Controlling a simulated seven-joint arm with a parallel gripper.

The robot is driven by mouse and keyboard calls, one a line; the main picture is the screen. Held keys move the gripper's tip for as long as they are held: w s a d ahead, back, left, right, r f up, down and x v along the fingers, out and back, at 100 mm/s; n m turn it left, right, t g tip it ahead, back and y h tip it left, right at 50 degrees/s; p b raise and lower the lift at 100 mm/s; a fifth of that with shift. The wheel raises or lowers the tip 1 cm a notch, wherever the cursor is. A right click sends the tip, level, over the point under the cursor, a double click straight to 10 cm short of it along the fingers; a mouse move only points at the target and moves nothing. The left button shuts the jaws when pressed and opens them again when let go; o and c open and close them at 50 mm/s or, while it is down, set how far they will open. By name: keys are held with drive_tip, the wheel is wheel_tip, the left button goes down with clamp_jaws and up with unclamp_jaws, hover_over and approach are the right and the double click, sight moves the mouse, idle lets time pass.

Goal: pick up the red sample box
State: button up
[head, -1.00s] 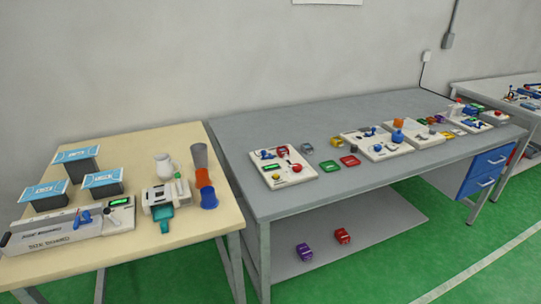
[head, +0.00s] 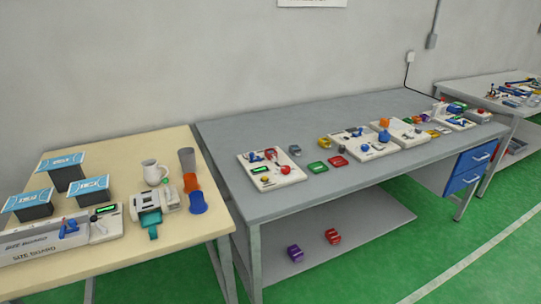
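A small red box (head: 332,236) lies on the lower shelf of the grey table, just right of a purple box (head: 295,253). A second red item, low and flat like a tray (head: 339,162), lies on the grey tabletop beside a similar green one (head: 317,167). I cannot tell from its look alone which of the two is the sample box. My gripper is not in view, and nothing is seen touching either red item.
The grey table (head: 235,207) bears several white boards with small parts. A wooden table (head: 150,240) at left holds blue-topped boxes, a white jug (head: 153,172) and cups. Blue drawers (head: 472,168) hang at right. Green floor in front is clear.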

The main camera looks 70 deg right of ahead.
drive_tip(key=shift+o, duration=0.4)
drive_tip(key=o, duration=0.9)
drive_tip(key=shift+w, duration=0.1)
